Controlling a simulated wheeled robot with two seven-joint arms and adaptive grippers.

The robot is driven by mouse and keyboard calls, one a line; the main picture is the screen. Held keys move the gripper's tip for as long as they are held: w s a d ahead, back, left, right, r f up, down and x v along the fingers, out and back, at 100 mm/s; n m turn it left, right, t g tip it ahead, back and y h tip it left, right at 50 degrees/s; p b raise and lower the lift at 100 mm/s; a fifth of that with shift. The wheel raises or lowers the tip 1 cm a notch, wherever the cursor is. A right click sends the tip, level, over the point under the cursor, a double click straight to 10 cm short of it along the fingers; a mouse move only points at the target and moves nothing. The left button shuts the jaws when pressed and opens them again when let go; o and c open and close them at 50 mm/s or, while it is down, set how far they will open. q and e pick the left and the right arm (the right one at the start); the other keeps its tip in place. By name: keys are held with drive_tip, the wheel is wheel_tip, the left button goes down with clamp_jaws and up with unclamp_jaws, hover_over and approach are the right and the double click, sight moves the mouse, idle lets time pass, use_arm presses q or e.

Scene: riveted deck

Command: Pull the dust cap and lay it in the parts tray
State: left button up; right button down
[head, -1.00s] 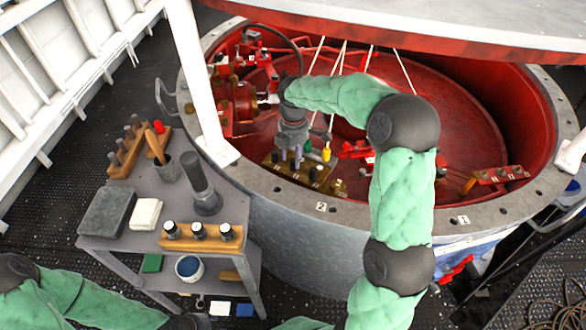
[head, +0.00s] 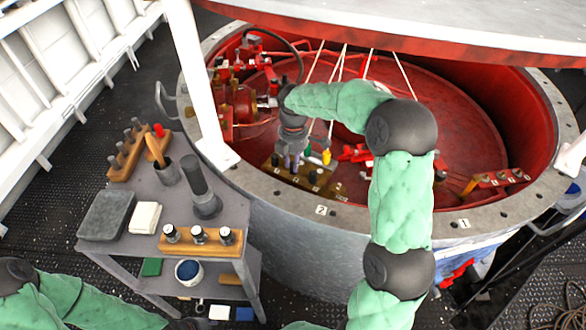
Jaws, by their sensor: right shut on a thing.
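My right gripper (head: 291,160) points down over a brass connector panel (head: 296,178) inside the red-lined tub. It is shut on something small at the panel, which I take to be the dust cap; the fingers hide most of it. I cannot tell whether the cap is still seated on the panel. Dark round pieces and a yellow connector (head: 326,157) stand close by on its right. A dark grey flat tray (head: 107,215), possibly the parts tray, lies at the left of the grey cart's top. My left arm crosses the lower left corner; its gripper does not show.
The cart (head: 225,217) also holds a white cloth (head: 145,217), a dark upright tool (head: 205,195), a tool cup (head: 167,172) and a wooden block (head: 200,243) with three knobs. The tub's grey rim (head: 265,197) and a white post (head: 200,90) stand between panel and cart.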

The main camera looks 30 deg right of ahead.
drive_tip(key=shift+r+p, duration=1.95)
drive_tip(key=shift+r, duration=0.05)
